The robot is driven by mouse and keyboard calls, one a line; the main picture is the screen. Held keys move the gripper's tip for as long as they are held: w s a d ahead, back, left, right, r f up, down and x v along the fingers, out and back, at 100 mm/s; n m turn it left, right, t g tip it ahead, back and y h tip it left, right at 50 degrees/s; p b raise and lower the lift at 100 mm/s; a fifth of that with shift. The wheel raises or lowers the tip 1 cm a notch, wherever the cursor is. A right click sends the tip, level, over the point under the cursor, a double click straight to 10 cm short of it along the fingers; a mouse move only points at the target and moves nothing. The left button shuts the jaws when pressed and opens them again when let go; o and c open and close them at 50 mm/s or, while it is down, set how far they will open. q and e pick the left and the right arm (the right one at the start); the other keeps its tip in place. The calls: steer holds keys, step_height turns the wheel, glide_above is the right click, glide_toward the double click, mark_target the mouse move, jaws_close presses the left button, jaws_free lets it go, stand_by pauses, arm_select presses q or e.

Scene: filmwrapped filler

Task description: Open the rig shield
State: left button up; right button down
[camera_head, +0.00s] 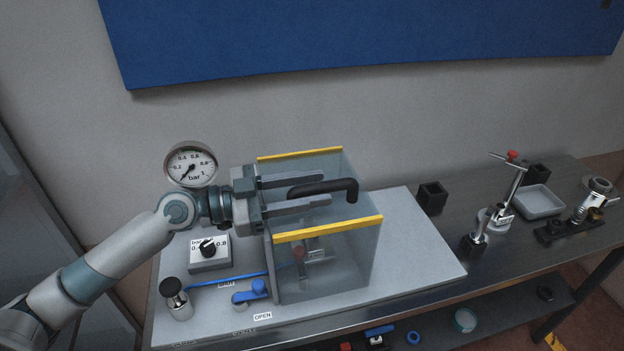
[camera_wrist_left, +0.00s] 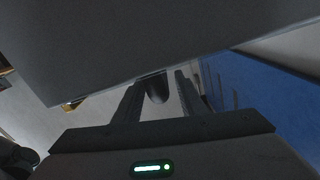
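The rig shield (camera_head: 345,250) is a clear box with yellow edge strips, standing down over the fixture on the grey base plate (camera_head: 410,240). A black bar handle (camera_head: 345,185) is on its upper part. My left gripper (camera_head: 327,189) reaches in from the left with its fingers apart. The handle shows between the two fingers in the head view, and its dark end shows between the fingertips in the left wrist view (camera_wrist_left: 157,90). I cannot tell whether the fingers touch it. My right gripper is not in view.
A pressure gauge (camera_head: 191,166) stands behind my left wrist. A dial box (camera_head: 209,252), a blue lever (camera_head: 250,292) and a black-topped knob (camera_head: 176,298) are left of the shield. A stand (camera_head: 508,188) and grey tray (camera_head: 538,202) are at right.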

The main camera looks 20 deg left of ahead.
mark_target(345, 184)
arm_select(q)
steer(key=shift+w+d, duration=0.15)
steer(key=shift+d, duration=0.05)
steer(key=shift+c, duration=0.6)
jaws_close()
steer(key=shift+p+x, duration=0.3)
steer(key=shift+x, duration=1.7)
steer(key=shift+w+d, duration=0.2)
steer(key=shift+d, duration=0.05)
steer(key=shift+o, duration=0.6)
jaws_free()
